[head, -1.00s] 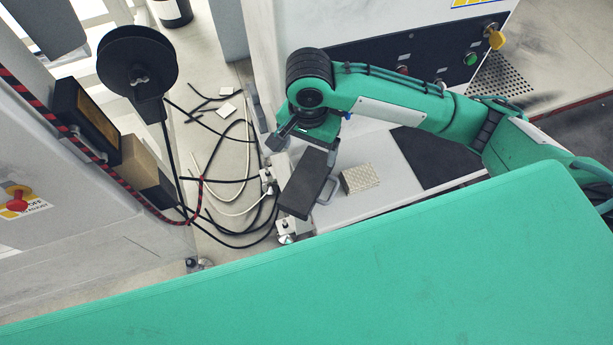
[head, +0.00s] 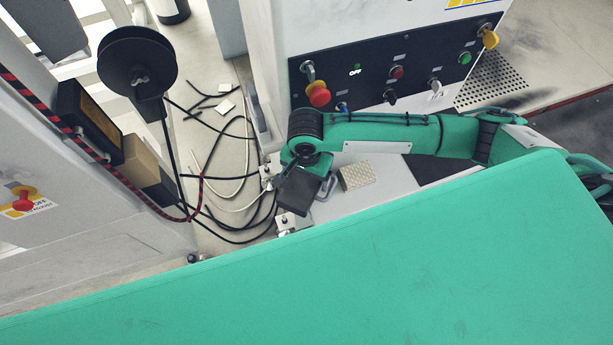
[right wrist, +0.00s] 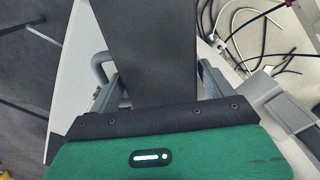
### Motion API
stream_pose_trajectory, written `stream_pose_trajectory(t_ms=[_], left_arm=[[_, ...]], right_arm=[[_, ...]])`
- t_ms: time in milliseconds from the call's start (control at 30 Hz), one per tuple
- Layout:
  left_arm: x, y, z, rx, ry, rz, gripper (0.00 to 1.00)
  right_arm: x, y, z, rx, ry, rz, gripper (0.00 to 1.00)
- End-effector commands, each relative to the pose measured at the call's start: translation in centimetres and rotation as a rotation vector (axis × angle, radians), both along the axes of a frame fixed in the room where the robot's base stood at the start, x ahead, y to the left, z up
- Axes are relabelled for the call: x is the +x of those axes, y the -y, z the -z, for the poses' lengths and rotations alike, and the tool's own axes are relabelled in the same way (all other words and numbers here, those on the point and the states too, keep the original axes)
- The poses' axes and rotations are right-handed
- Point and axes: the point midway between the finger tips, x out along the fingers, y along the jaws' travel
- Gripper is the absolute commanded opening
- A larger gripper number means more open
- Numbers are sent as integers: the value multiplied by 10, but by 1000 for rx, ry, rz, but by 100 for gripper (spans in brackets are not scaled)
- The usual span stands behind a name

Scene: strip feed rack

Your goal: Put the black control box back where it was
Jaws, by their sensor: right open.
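The black control box (head: 296,197) lies at the end of the pale shelf in the head view, beside a grey handle (head: 327,187). My right gripper (head: 303,172) is over its far part and hides it. In the right wrist view the box (right wrist: 150,45) is a broad dark face running from between the two fingers of the right gripper (right wrist: 160,80) to the top edge. The fingers stand open on either side of it. I cannot tell whether either touches it. My left gripper is not in view.
A woven beige block (head: 357,175) sits on the shelf just right of the box. Loose black and white cables (head: 235,190) lie on the floor to the left. A panel with knobs and buttons (head: 400,75) stands behind my right arm. A green surface (head: 330,270) fills the front.

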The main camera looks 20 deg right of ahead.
Motion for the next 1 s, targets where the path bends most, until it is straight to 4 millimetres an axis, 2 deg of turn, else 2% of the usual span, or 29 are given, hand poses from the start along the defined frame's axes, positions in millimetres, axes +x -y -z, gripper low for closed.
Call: stream_pose_trajectory(t_ms=[200,433,867,1000], left_arm=[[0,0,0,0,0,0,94],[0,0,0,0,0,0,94],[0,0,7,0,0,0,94],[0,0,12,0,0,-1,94]], right_arm=[[0,0,1,0,0,0,84],[0,0,1,0,0,0,39],[-3,0,-4,1,1,0,39],[-3,-1,-22,3,3,0,39]])
